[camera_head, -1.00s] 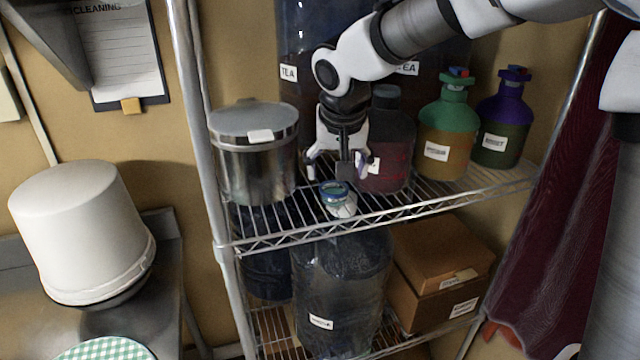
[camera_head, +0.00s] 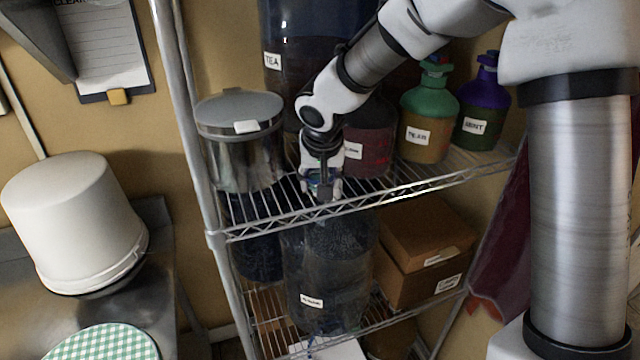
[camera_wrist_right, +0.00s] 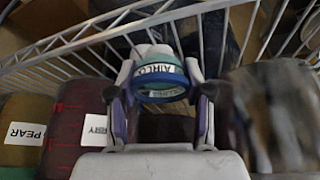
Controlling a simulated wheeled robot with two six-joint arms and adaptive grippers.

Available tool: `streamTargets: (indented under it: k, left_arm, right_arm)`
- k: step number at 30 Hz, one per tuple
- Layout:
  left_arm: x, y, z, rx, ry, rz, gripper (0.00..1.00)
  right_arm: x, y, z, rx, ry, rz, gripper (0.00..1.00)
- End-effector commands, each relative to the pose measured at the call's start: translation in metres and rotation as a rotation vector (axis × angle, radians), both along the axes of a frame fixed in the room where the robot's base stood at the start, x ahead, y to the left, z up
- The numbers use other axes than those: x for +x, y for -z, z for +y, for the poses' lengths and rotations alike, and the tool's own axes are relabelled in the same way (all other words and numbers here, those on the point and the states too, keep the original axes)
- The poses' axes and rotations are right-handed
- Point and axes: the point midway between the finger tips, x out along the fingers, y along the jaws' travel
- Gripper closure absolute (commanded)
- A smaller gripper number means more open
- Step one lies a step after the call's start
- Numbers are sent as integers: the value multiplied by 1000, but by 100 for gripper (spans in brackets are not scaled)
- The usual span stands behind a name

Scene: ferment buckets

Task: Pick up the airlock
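The airlock (camera_wrist_right: 160,75) is a small clear piece with a blue-green lettered band. It sits on the wire shelf near its front edge; in the head view it is mostly hidden by my right gripper (camera_head: 322,188). The right gripper points down over it. In the right wrist view the fingers of the right gripper (camera_wrist_right: 160,80) are drawn in on both sides of the airlock and appear to touch it. I cannot tell whether it is lifted off the wires. My left gripper is not in view.
A steel pot (camera_head: 240,150) stands left of the gripper. A dark red bottle (camera_head: 370,140), a green-topped bottle (camera_head: 428,115) and a purple-topped bottle (camera_head: 484,105) stand behind and right. The wire shelf (camera_head: 420,187) has a raised front edge. Boxes (camera_head: 425,240) lie below.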

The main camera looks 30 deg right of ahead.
Motion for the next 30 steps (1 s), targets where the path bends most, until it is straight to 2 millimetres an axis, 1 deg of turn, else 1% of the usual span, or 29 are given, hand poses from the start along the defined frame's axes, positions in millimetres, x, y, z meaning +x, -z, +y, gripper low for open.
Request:
streamTargets:
  k: [13, 17, 27, 30]
  left_arm:
    - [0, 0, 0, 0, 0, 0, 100]
    - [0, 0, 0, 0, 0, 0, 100]
    - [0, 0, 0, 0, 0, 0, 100]
    - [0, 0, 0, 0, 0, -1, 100]
  right_arm:
    - [0, -2, 0, 0, 0, 1, 84]
    - [0, -9, 0, -1, 0, 0, 84]
    - [-2, -37, 0, 0, 1, -1, 84]
    - [-1, -36, 2, -1, -2, 0, 84]
